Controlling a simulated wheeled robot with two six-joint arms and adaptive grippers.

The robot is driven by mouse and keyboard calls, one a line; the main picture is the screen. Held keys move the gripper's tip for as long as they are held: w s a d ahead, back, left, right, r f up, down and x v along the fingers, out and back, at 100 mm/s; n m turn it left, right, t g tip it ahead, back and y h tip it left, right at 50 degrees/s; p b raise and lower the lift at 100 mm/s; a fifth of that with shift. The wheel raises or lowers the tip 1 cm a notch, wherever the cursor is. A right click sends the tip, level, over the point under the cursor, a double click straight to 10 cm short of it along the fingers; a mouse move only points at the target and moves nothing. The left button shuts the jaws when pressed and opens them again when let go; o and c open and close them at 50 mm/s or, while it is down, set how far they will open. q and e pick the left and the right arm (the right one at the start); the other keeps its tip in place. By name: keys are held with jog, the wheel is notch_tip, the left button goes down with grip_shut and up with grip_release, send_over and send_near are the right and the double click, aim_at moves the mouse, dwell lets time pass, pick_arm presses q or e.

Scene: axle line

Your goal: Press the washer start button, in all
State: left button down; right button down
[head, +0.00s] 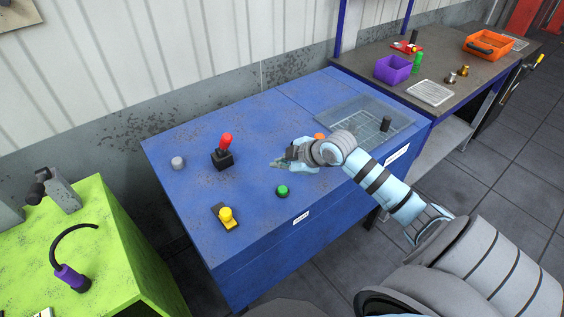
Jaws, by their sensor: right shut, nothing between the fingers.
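The washer is a blue cabinet (250,110) with several controls on its top. A green button (282,191) sits near its front edge; I cannot read any label that names it as the start button. My right gripper (275,163) is shut and empty over the blue top. In the picture its fingertips are above and slightly left of the green button, apart from it. How high the fingertips are is hard to tell. My left gripper is not in view.
A red-handled lever (224,149), a grey knob (178,163) and a yellow switch (225,215) stand left of the gripper. An orange control (319,137) is close behind my right wrist. A clear panel (360,120) lies at the right. A green bench (110,240) is at left.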

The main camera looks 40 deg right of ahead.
aim_at(281, 191)
notch_tip(281, 191, down, 7)
jog(key=b, duration=0.6)
jog(key=shift+f, duration=0.35)
dwell(0.7)
jog(key=shift+f, duration=0.4)
jog(key=shift+f+b, duration=0.5)
dwell(0.6)
jog(key=shift+r+p, duration=1)
jog(key=shift+p, duration=0.05)
